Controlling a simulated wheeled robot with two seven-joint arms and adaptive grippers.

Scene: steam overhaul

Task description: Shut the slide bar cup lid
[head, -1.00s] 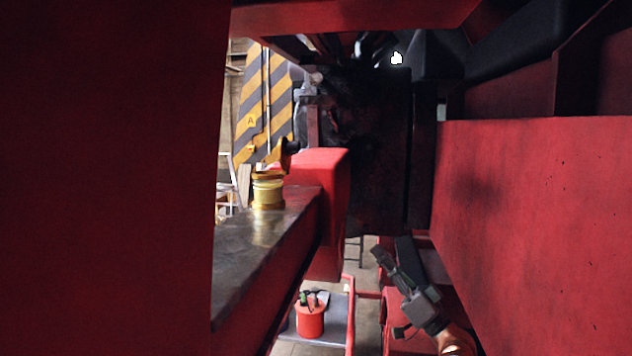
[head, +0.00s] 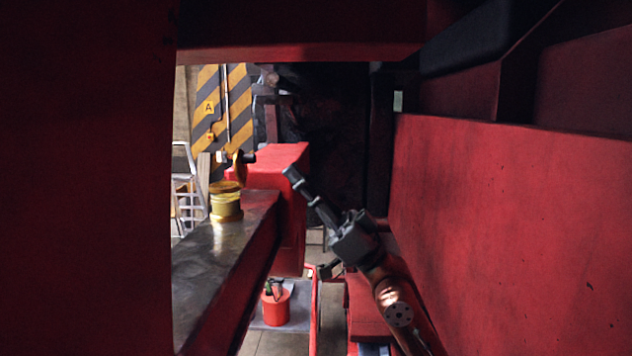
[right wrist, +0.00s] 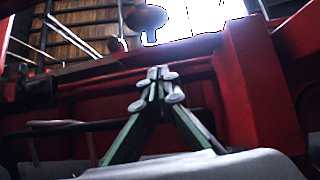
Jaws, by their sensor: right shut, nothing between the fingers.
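The slide bar cup (head: 226,202) is a small yellow brass cup on top of the dark metal slide bar (head: 225,255) in the head view. Its lid (head: 238,168) stands up above the cup's back right edge, tilted open, with a dark knob at its side. My right gripper (head: 291,174) is shut and empty. In the picture it is right of the cup, apart from it, in front of the red block. Its closed fingertips (right wrist: 158,74) show in the right wrist view. My left gripper is not in view.
A red block (head: 275,165) stands at the bar's far end. A large red plate (head: 500,220) walls the right side, and red frame parts close off the left and top. A red bucket (head: 276,308) stands below on a grey surface.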

